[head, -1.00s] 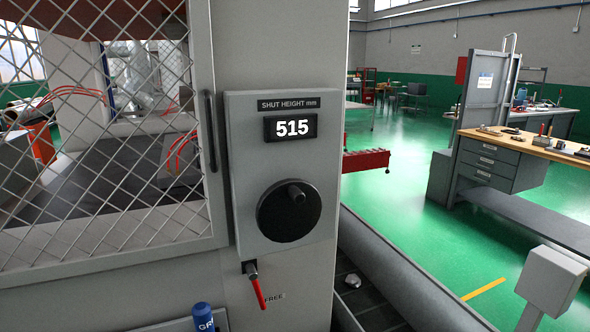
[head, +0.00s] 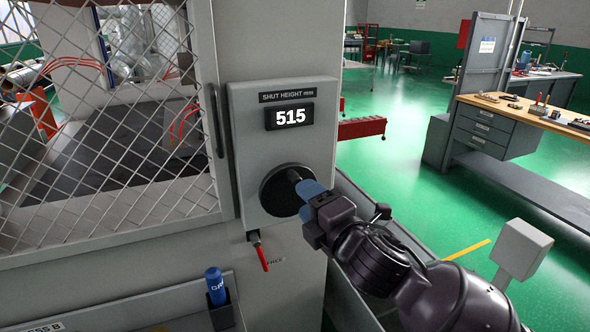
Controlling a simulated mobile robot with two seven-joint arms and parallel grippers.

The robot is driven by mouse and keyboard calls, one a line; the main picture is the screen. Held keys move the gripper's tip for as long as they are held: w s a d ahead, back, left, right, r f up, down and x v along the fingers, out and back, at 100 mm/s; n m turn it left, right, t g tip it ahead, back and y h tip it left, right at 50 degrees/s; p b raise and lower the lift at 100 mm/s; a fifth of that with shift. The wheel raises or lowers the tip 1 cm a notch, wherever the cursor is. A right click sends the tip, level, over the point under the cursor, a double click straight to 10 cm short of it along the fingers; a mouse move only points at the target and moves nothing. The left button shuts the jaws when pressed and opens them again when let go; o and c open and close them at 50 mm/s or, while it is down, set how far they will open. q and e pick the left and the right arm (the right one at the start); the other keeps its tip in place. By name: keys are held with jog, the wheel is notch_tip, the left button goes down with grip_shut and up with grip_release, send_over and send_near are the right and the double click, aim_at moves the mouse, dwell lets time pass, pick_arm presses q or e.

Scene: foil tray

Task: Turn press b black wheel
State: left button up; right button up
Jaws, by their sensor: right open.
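The black wheel (head: 278,200) is a round disc on the grey panel (head: 250,150) below a display (head: 290,116) reading 515. Its crank knob (head: 293,175) stands out near the top right of the disc. My right gripper (head: 306,188) has blue fingertips at the knob, over the right side of the wheel. The gripper is open; whether its fingers touch the knob cannot be told. The fingers and wrist hide the wheel's right edge. My left gripper is not in view.
A red lever (head: 262,256) hangs just below the panel, near the word FREE. A blue bottle (head: 215,287) stands in a holder at the bottom. A mesh guard (head: 110,130) is on the left. A grey post box (head: 522,249) stands at the lower right.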

aim_at(295, 179)
jog(key=w+n+h, duration=0.1)
jog(key=w+n, duration=0.2)
jog(key=n, duration=0.1)
jog(key=w+a+n+h, duration=0.1)
jog(key=w+n, duration=0.2)
jog(key=n, duration=0.1)
jog(key=w+a+n+t+h, duration=0.1)
jog(key=w+n, duration=0.2)
jog(key=n, duration=0.1)
jog(key=shift+w+a+f, duration=0.15)
jog(key=shift+w+f, duration=0.05)
jog(key=shift+f, duration=0.15)
dwell(0.4)
grip_shut()
